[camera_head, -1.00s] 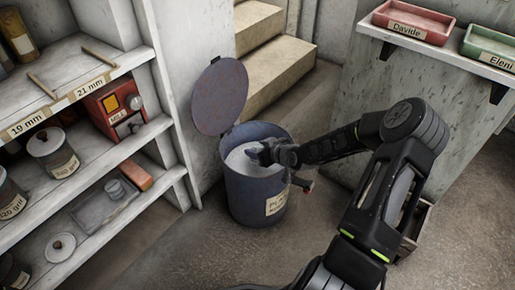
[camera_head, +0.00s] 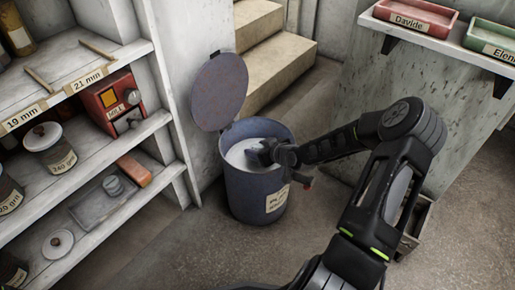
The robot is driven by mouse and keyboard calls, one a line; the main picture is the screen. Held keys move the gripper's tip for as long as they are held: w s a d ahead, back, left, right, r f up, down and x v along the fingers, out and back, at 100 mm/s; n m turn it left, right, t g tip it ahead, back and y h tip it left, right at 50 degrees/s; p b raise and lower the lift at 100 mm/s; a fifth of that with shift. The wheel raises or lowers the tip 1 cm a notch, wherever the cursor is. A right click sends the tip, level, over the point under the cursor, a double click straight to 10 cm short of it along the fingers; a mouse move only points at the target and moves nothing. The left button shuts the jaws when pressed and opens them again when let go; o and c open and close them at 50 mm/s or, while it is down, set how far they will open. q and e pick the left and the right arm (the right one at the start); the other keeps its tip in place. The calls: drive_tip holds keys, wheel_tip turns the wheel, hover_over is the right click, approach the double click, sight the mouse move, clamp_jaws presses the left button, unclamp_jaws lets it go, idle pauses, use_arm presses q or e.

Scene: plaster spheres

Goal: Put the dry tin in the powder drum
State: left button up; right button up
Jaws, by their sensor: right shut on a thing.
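The powder drum (camera_head: 255,196) is a blue-grey bin on the floor, with its round lid (camera_head: 219,91) swung up behind it. White powder (camera_head: 238,155) shows inside the drum. My right gripper (camera_head: 259,153) reaches in from the right, over the drum's mouth, with its tips close to the powder. It is shut on a small dark thing, taken to be the dry tin, which the fingers mostly hide. I cannot tell whether that thing touches the powder. My left gripper is not in view.
Shelves at left hold a lidded grit pot (camera_head: 51,150), a red machine (camera_head: 112,104), and a tray (camera_head: 90,207) with a small grey container (camera_head: 113,186). Steps (camera_head: 275,65) rise behind the drum. A wall shelf at right holds a red tray (camera_head: 416,18) and a green tray (camera_head: 490,40).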

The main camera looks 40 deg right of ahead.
drive_tip(key=shift+f+b, duration=0.35)
drive_tip(key=shift+f, duration=0.2)
drive_tip(key=o, duration=1.5)
drive_tip(key=shift+r, duration=0.15)
drive_tip(key=shift+r+p, duration=1.85)
drive_tip(key=shift+r, duration=0.1)
